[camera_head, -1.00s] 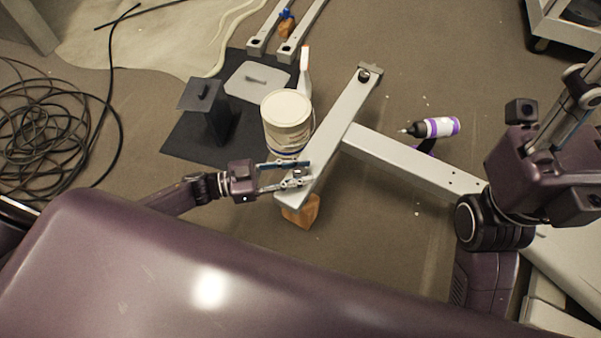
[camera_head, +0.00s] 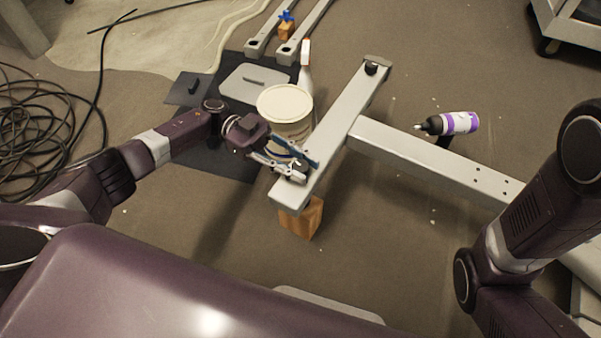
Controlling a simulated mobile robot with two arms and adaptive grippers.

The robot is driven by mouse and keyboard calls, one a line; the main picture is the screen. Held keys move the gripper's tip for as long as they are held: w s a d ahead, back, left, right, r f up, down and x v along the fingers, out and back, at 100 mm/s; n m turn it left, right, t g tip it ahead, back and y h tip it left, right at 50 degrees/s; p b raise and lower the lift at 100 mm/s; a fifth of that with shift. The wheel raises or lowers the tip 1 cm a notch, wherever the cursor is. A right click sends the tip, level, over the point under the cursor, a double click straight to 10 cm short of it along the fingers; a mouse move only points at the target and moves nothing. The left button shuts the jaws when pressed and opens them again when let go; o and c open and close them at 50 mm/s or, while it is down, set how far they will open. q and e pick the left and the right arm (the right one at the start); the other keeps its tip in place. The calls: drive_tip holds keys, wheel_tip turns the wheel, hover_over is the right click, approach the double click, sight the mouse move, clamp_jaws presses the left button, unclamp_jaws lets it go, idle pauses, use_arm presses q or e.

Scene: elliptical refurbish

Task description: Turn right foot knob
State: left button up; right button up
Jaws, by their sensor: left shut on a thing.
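A light grey T-shaped metal frame (camera_head: 425,163) lies in the middle, its foot beam (camera_head: 335,125) running from the near end up to the far end. A black knob (camera_head: 371,68) sits at the beam's far end. That knob is mostly hidden between the fingers. A wooden block (camera_head: 303,218) sits under the near end. My right arm's links show at the right edge; its gripper is out of view.
A white lidded bucket (camera_head: 284,102) stands close behind my left gripper, beside the beam. A purple-and-white bottle (camera_head: 455,123) lies beyond the crossbar. A dark mat (camera_head: 232,165), a white spray bottle (camera_head: 305,70) and coiled black cable (camera_head: 45,125) are to the left and back.

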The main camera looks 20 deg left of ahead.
sight(294, 162)
use_arm(q)
drive_tip(key=shift+d+m+g+b, duration=0.1)
drive_tip(key=shift+m+g+b, duration=0.25)
drive_tip(key=shift+g, duration=0.15)
drive_tip(key=o, duration=1.2)
drive_tip(key=shift+v, duration=3.75)
drive_tip(key=shift+r, duration=0.15)
